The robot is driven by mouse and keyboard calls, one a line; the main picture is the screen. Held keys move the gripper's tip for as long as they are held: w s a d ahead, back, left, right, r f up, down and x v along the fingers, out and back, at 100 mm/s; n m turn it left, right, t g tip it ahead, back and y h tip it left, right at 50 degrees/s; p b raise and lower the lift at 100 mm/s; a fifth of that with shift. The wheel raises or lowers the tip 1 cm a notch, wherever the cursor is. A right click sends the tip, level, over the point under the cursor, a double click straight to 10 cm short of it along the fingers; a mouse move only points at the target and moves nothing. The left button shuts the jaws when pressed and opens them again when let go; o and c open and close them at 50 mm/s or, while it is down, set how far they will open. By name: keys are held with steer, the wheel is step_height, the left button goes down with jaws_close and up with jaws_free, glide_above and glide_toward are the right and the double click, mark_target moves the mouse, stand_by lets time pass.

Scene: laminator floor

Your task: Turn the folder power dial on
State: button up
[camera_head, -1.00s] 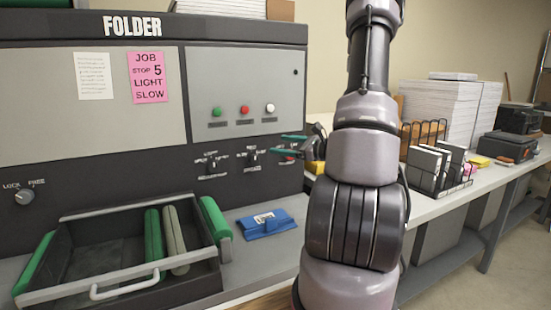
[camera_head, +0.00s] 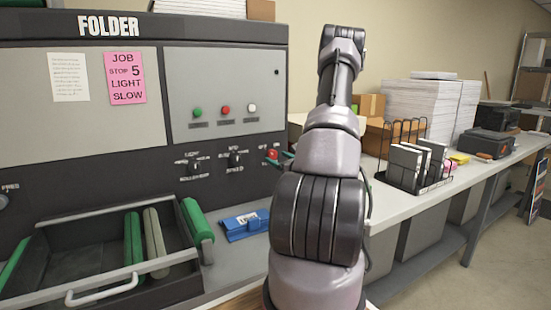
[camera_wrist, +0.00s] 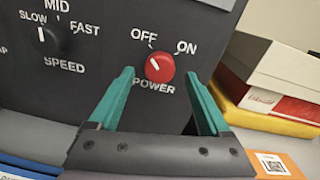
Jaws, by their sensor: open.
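The folder machine (camera_head: 140,110) stands at the left in the head view. Its red power dial (camera_wrist: 159,67) shows in the wrist view, between the printed words OFF and ON, with its white pointer line tilted toward OFF. The dial also shows as a small red spot (camera_head: 272,155) in the head view, beside my arm. My gripper (camera_wrist: 162,82) has its two teal fingers spread, one on each side below the dial. The fingers look apart from the dial and hold nothing. In the head view my arm hides most of the gripper.
A black speed dial (camera_wrist: 45,39) sits left of the power dial. A boxed stack (camera_wrist: 270,75) stands close to the right. In the head view, a blue object (camera_head: 244,224) lies by the tray (camera_head: 75,290), and a wire rack (camera_head: 415,165) stands on the bench.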

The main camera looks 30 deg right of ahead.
steer(key=shift+w, duration=0.95)
jaws_close()
